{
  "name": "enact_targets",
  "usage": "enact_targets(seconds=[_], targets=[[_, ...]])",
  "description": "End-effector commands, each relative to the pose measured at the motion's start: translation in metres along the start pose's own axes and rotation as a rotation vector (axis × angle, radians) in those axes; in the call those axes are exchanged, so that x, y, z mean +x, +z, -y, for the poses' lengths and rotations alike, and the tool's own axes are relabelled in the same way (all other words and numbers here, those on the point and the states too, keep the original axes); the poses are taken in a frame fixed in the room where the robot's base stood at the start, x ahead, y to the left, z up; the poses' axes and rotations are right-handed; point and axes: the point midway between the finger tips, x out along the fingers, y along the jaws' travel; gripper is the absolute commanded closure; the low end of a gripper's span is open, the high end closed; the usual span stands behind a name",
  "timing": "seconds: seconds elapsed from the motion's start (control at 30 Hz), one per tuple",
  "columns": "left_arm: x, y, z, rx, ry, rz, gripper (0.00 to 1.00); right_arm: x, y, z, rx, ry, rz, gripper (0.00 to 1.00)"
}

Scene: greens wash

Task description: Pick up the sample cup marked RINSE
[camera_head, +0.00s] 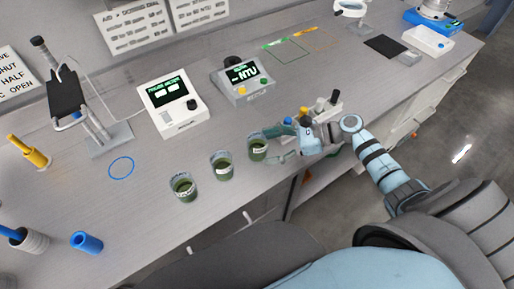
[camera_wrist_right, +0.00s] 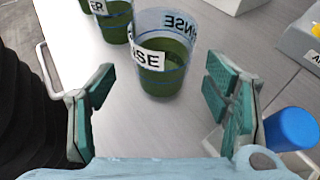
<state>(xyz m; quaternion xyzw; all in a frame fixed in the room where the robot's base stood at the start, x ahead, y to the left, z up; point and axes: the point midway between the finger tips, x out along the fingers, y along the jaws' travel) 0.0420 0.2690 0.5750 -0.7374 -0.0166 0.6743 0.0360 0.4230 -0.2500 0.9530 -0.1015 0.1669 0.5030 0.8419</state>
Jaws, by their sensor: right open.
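The RINSE cup (camera_wrist_right: 165,80) is a clear cup of green liquid with a white label, upright on the bench. In the head view it appears to be the rightmost cup (camera_head: 257,151) of three in a row. My right gripper (camera_head: 277,145) is open beside it on its right. In the right wrist view the cup stands ahead, between and beyond the two teal finger pads, with no visible contact. The middle cup (camera_head: 221,167) and left cup (camera_head: 183,188) stand farther left. My left gripper is not in view.
A neighbouring cup (camera_wrist_right: 116,24) stands behind the RINSE cup in the wrist view. A blue rounded object (camera_wrist_right: 290,130) is close to my right finger. Behind the cups are a white meter (camera_head: 170,106) and a grey NTU meter (camera_head: 243,80). The bench's front edge is near.

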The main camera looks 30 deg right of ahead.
Motion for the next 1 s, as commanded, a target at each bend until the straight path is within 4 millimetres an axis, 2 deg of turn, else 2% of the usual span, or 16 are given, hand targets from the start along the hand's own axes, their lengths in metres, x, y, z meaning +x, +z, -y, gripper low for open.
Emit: enact_targets(seconds=[0.1,0.2,0.47,0.8,1.0], targets=[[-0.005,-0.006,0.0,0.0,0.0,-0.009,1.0,0.024,0.009,-0.001,0.0,0.002,0.006,0.29],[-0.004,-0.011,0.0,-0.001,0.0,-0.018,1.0,0.042,0.008,-0.001,0.0,0.003,0.004,0.29],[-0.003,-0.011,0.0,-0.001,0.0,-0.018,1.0,0.047,0.007,-0.001,-0.002,0.003,0.001,0.31],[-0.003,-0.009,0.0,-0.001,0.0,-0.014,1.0,0.046,0.007,-0.001,-0.001,0.003,0.001,0.83],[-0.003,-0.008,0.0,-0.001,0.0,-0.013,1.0,0.046,0.007,-0.001,-0.001,0.004,0.001,0.83]])
